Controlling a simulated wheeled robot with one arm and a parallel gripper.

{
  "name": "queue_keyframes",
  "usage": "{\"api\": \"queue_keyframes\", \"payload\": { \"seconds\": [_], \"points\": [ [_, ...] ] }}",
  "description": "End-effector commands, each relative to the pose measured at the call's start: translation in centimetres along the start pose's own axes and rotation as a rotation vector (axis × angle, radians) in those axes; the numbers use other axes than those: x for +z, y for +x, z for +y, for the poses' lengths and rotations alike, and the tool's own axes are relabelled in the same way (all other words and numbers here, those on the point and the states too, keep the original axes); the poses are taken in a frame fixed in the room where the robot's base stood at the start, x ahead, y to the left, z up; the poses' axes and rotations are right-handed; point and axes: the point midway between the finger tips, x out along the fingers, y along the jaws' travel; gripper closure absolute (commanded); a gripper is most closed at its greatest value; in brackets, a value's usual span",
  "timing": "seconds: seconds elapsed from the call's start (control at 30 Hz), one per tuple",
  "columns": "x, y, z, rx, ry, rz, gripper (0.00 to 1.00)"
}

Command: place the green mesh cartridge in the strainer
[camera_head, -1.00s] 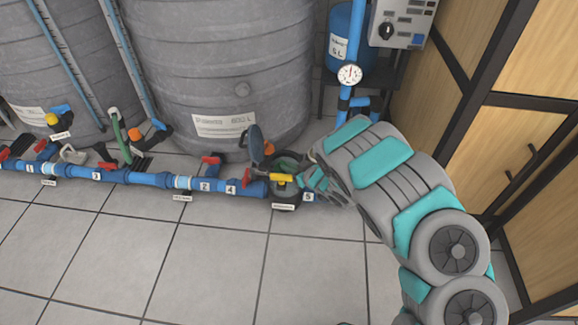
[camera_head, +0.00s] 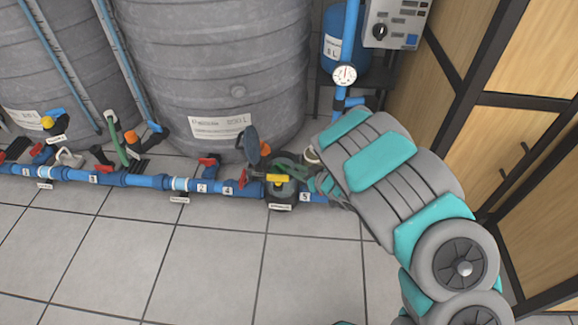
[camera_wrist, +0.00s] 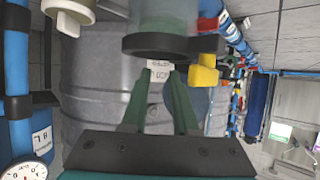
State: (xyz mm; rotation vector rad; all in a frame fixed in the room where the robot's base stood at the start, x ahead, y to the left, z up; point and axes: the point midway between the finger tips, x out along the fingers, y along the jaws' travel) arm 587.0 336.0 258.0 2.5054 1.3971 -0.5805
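The strainer (camera_head: 281,192) is a dark housing with a yellow handle (camera_head: 282,178), low on the blue pipe run. Its yellow part also shows in the wrist view (camera_wrist: 205,73). A grey-blue round lid (camera_head: 251,143) stands up behind it. My gripper (camera_head: 312,184) is right beside the strainer, reaching in from the right. In the wrist view two dark green fingers (camera_wrist: 159,78) point at a cylinder with a dark ring and a greenish body, cut off by the top edge; it looks like the green mesh cartridge (camera_wrist: 163,22). Whether the fingers grip it is unclear.
Large grey tanks (camera_head: 205,60) stand close behind the pipes. A vertical blue pipe with a pressure gauge (camera_head: 344,75) rises behind my arm. Wooden cabinets (camera_head: 525,140) stand at the right. Red-handled valves (camera_head: 208,161) line the pipe run (camera_head: 150,181). The tiled floor in front is clear.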

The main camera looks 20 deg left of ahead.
Motion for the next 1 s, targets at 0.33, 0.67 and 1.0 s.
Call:
{"api": "queue_keyframes", "payload": {
  "seconds": [0.33,0.67,1.0],
  "points": [
    [-0.1,-4.6,0.1,0.002,0.000,0.000,0.72],
    [-0.1,-5.1,0.2,0.006,-0.001,-0.001,0.72],
    [-2.7,-13.9,12.5,0.410,-0.029,-0.200,0.72]
  ]
}}
